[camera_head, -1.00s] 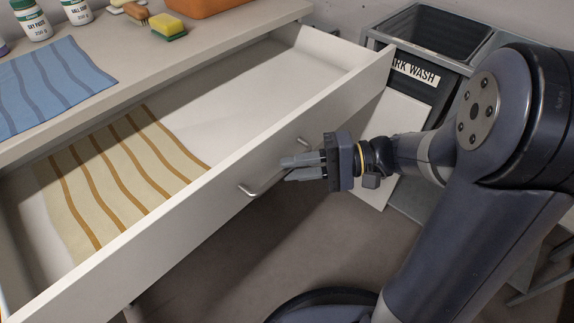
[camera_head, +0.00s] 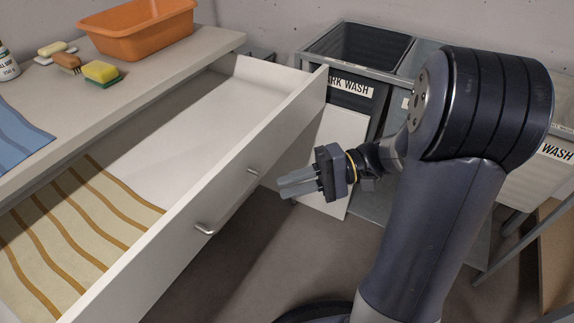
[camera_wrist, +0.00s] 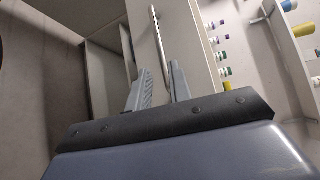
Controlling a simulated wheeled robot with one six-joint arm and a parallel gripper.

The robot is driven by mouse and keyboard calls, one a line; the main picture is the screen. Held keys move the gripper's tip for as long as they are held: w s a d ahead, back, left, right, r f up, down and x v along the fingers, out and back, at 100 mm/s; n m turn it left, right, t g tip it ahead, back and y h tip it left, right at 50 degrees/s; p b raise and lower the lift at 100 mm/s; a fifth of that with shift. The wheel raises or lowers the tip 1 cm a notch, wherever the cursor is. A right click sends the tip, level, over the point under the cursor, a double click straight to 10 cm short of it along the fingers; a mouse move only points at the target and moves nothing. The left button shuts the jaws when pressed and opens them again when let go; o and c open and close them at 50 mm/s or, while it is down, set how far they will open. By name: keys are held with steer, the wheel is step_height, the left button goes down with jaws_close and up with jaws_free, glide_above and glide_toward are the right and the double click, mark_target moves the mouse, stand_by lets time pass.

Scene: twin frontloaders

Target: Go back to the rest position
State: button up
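My arm is bent and reaches in from the right of the head view.
A yellow cloth with brown stripes (camera_head: 75,225) lies in the drawer. The counter holds an orange basin (camera_head: 135,40), a sponge (camera_head: 101,70), a brush (camera_head: 67,63) and a blue cloth (camera_head: 15,135). Laundry bins (camera_head: 355,62) and a white panel (camera_head: 335,150) stand behind my arm.

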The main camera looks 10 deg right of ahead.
mark_target(238, 200)
steer(key=a, duration=0.3)
steer(key=a+f+b, duration=0.1)
steer(key=a, duration=0.3)
steer(key=s+a+b, duration=0.1)
steer(key=a, duration=0.2)
steer(key=shift+a+f, duration=0.2)
steer(key=shift+f, duration=0.1)
steer(key=shift+w+a, duration=0.15)
steer(key=shift+a, duration=0.15)
steer(key=shift+f, duration=0.1)
